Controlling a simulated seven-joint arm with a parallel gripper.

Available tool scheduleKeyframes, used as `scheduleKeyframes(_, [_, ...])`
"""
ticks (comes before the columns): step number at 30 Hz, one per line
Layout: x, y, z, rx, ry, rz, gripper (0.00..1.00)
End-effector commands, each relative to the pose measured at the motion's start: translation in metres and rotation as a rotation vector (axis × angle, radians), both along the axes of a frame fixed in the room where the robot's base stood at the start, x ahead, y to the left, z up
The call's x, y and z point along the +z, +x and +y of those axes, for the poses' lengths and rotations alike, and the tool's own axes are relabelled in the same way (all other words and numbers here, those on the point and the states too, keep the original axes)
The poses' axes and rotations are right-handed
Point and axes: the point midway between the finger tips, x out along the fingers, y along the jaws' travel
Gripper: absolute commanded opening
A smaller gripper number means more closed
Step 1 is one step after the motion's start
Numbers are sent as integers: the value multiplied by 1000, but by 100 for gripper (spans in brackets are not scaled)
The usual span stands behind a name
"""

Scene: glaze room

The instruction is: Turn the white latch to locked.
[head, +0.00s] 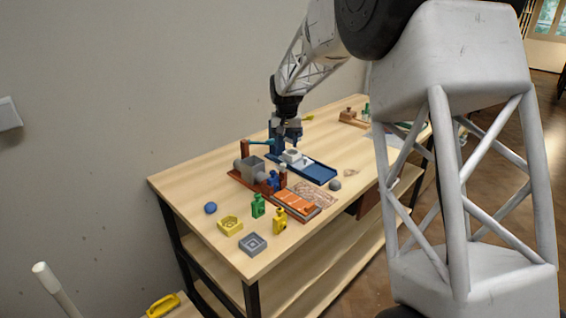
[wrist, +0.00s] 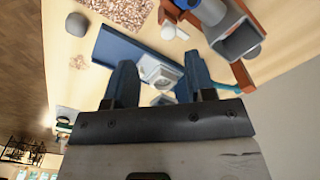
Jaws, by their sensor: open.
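The white latch (head: 293,157) looks like a small white block-like piece on a blue base board (head: 318,173) in the middle of the table. In the wrist view, a white piece that looks like the latch (wrist: 160,72) shows between my fingers, with the blue board (wrist: 115,52) beside it. My gripper (head: 291,138) is open, pointing down just over the latch. In the wrist view my gripper (wrist: 160,80) has its two dark blue fingers on either side of the white piece. I cannot tell whether they touch it. The latch's angle is unclear.
A reddish-brown fixture with a grey block (head: 250,169) stands close on the left. Green (head: 258,206) and yellow (head: 280,221) bottle-like pieces, a yellow tray (head: 230,226), a grey tray (head: 253,244) and a blue ball (head: 210,208) lie in front. A grey ball (head: 335,185) sits right of the board.

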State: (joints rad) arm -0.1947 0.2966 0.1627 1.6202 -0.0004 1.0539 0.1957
Motion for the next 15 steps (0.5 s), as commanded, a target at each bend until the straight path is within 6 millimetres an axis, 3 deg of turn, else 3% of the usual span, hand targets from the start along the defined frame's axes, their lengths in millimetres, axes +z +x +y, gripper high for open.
scheduleKeyframes(6, [-12, 16, 10, 1, -1, 7, 50])
scheduleKeyframes(15, [-13, 18, 10, 1, -1, 8, 50])
